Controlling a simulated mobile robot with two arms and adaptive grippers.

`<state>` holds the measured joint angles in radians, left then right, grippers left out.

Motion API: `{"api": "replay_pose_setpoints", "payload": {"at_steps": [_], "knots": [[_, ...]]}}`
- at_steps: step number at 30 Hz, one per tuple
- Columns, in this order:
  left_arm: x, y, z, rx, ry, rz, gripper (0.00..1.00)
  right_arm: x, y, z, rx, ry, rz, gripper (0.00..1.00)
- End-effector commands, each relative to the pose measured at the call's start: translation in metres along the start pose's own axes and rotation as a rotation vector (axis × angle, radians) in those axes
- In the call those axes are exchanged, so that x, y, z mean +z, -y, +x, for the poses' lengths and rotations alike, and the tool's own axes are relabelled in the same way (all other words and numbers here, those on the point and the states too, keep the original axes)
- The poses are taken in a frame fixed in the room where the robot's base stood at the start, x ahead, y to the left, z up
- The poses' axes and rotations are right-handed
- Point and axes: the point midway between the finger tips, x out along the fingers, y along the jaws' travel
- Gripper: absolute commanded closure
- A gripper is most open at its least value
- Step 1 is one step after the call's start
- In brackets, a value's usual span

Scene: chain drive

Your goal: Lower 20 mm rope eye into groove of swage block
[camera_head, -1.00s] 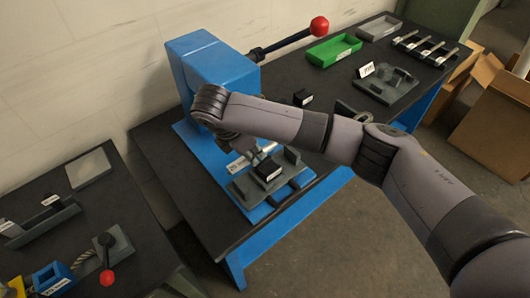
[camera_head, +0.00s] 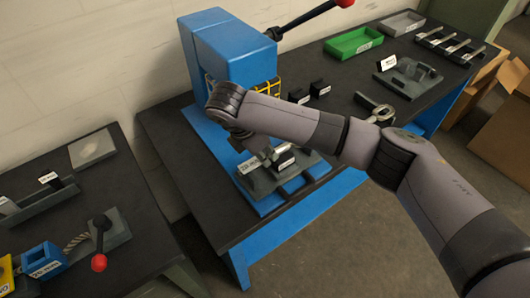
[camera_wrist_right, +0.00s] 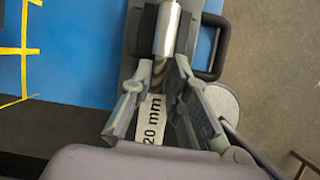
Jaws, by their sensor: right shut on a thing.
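My right gripper (camera_head: 262,156) points down over the grey swage block (camera_head: 258,184) on the blue press base; my forearm hides part of the block. In the right wrist view its two fingers (camera_wrist_right: 160,76) are closed around the rope of the rope eye. A silver sleeve (camera_wrist_right: 168,30) and a short stretch of twisted rope (camera_wrist_right: 158,69) show beyond the fingertips. The sleeve lines up with the long grey block. A white 20 mm label (camera_wrist_right: 152,118) shows between the fingers. I cannot tell whether the sleeve touches the groove. My left gripper is not in view.
The blue press (camera_head: 225,58) with a red-knobbed lever (camera_head: 344,3) and a yellow grid guard (camera_head: 264,92) stands close behind my gripper. A green tray (camera_head: 354,43) and a grey fixture (camera_head: 408,76) stand at the right. A second table at the left holds a blue 20 mm block (camera_head: 44,260).

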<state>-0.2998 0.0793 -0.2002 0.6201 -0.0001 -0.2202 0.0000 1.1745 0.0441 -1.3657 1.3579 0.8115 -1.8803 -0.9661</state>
Motion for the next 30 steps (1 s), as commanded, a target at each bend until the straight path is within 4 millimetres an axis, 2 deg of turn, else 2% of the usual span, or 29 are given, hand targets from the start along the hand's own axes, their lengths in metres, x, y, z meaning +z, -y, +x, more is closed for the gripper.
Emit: {"api": "replay_pose_setpoints", "payload": {"at_steps": [29, 30], "knots": [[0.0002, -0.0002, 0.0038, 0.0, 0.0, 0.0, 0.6, -0.0043, 0.0, 0.0104, 0.0, 0.0, 0.0, 1.0], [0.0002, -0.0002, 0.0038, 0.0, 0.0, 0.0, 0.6, -0.0044, 0.0, 0.0107, 0.0, 0.0, 0.0, 0.84]]}}
